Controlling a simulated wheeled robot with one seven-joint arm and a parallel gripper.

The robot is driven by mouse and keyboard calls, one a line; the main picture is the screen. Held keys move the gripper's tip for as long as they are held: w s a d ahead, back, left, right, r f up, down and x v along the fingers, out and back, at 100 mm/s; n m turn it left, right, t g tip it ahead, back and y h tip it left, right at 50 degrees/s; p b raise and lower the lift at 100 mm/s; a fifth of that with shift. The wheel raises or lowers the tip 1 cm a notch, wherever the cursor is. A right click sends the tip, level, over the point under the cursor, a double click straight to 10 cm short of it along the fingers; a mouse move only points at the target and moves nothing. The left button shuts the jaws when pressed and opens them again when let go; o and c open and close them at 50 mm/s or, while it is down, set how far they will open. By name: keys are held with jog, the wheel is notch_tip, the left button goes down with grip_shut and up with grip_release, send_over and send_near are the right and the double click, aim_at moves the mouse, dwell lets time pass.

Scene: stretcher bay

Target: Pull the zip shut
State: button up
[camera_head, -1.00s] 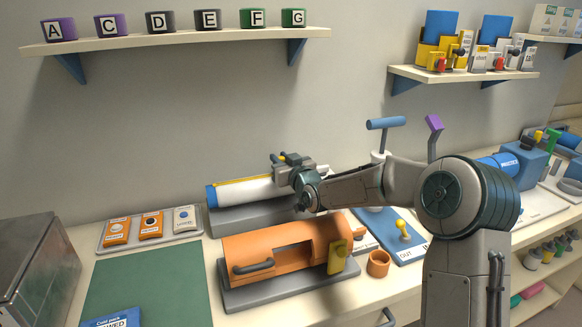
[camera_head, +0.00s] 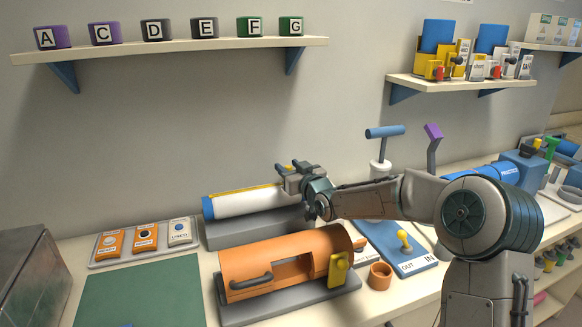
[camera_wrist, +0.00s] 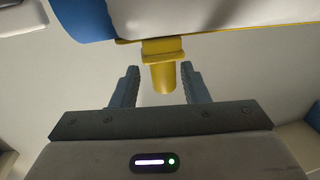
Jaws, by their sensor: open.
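The white roll (camera_head: 245,202) with a blue end cap (camera_head: 208,208) lies on a grey base (camera_head: 248,231) near the wall. A yellow zip line (camera_head: 238,189) runs along its top. In the wrist view the roll's white side (camera_wrist: 230,15) and blue end (camera_wrist: 85,18) are close. A yellow zip pull (camera_wrist: 163,72) sticks out from the yellow strip. My gripper (camera_wrist: 160,76) is open, with one finger on each side of the pull and gaps on both sides. In the head view my gripper (camera_head: 288,168) is at the roll's right part, which it partly hides.
An orange housing (camera_head: 250,257) with a handle stands in front of the roll. An orange cup (camera_head: 380,277) and a blue IN/OUT board (camera_head: 418,262) lie right. A tray of switches (camera_head: 145,242) is left. A shelf of lettered cubes (camera_head: 170,48) hangs above.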

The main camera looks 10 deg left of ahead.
notch_tip(320, 180, up, 5)
jog(key=shift+d+f, duration=0.15)
jog(key=shift+f, duration=0.05)
jog(key=s+d+r+p, duration=0.1)
jog(key=s+d+r, duration=0.1)
jog(key=d+r, duration=0.4)
jog(key=d, duration=0.5)
jog(key=shift+d+r+p, duration=0.15)
jog(key=shift+r+p, duration=0.05)
jog(key=shift+p, duration=0.1)
jog(key=shift+f, duration=0.1)
jog(key=s+d+f+m+g+h, duration=0.4)
jog(key=s+d+f+h, duration=0.7)
jog(key=s, duration=0.4)
jog(key=s+d+f+m+g, duration=0.2)
jog(key=s+d+g, duration=0.1)
jog(key=s, duration=1)
jog(key=s+d+f+m+g+p, duration=0.1)
jog(key=s+d+f+g, duration=0.2)
jog(key=s, duration=0.9)
jog(key=shift+s+d+f+m+g, duration=0.15)
jog(key=shift+s+f+m+g, duration=0.1)
jog(key=shift+s+m+g, duration=0.25)
